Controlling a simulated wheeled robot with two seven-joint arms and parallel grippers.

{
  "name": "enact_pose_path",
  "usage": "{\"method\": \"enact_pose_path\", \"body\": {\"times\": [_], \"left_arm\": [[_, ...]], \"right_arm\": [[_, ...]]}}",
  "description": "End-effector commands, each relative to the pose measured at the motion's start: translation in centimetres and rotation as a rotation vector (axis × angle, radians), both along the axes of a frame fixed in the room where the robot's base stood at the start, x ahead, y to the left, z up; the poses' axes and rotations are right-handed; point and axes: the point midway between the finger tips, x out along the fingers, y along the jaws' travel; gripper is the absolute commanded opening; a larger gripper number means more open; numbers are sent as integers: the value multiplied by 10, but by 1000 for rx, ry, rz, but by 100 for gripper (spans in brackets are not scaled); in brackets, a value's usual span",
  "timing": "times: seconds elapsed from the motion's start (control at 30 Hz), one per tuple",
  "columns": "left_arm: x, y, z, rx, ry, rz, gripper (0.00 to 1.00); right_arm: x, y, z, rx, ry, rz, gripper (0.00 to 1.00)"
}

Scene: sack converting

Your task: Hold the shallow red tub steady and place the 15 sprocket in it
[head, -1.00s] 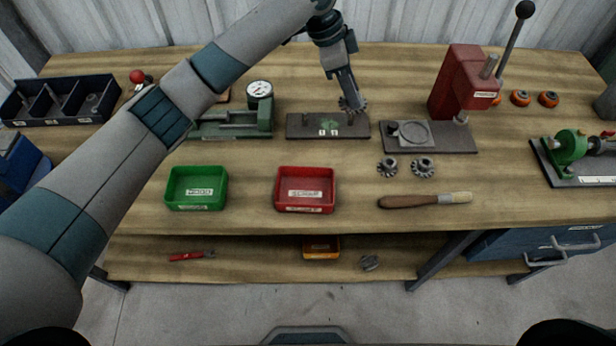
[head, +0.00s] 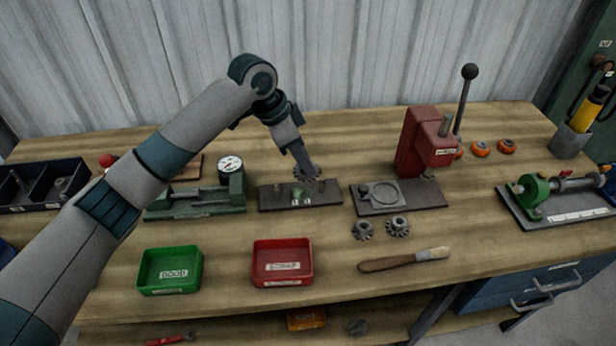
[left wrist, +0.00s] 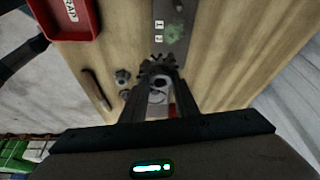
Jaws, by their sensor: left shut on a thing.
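My left gripper (head: 302,158) is shut on a dark toothed sprocket (head: 310,173), just above or at the dark plate (head: 272,200) with small white labels and a green patch. The sprocket also shows between the fingers in the left wrist view (left wrist: 158,64). I cannot read a number on it. The shallow red tub (head: 283,266) stands upright and looks empty, nearer the bench front. It also shows at the upper left of the left wrist view (left wrist: 74,32). No gripper touches the tub. Two loose sprockets (head: 362,230) (head: 397,226) lie right of it. My right gripper is out of view.
A green tub (head: 170,275) stands left of the red one. A red lever press (head: 428,146), a green dial gauge fixture (head: 205,198) and a divided dark bin (head: 40,186) stand around. Bare wood lies between tubs and plate.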

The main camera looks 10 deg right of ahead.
Motion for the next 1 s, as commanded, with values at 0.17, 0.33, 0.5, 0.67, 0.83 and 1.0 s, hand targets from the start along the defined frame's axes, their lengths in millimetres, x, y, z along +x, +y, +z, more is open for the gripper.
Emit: {"method": "enact_pose_path", "body": {"times": [0.17, 0.33, 0.5, 0.67, 0.83, 1.0], "left_arm": [[-3, 52, 5, 3, -5, 230, 0], [-14, 107, 10, 2, -8, 499, 0], [-33, 161, 15, 3, -8, 772, 0], [-56, 208, 19, 2, -8, 1023, 0], [-80, 247, 23, 2, -7, 1241, 0], [-95, 268, 25, 1, -4, 1368, 0]], "right_arm": [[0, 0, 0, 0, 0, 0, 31], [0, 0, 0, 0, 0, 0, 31], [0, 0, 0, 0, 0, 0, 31], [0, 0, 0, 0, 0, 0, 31], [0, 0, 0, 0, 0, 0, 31], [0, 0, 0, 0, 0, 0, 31]]}}
